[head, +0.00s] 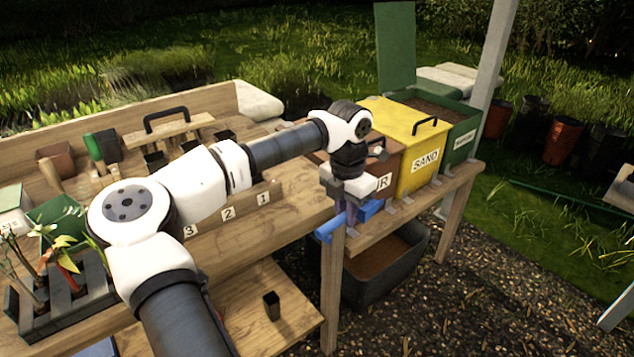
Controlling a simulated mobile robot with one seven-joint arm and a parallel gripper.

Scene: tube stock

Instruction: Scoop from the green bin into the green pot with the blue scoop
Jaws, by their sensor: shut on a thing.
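My gripper (350,208) points down at the right end of the bench and is shut on the blue scoop (329,229). The scoop is partly hidden by the gripper, and I cannot tell whether it holds anything. The green bin (461,134) stands at the far right of the bin row, with its lid (395,45) raised and dark brown material inside. My gripper is in front and to the left of it. A green pot (57,216) stands at the left of the bench, partly hidden by plants and beside my arm.
A yellow bin (425,161) marked SAND and a brown bin (387,166) stand left of the green bin, both lidded. A dark tub (392,275) sits below. A seedling tray (70,306) is at front left. A post rises by the green bin.

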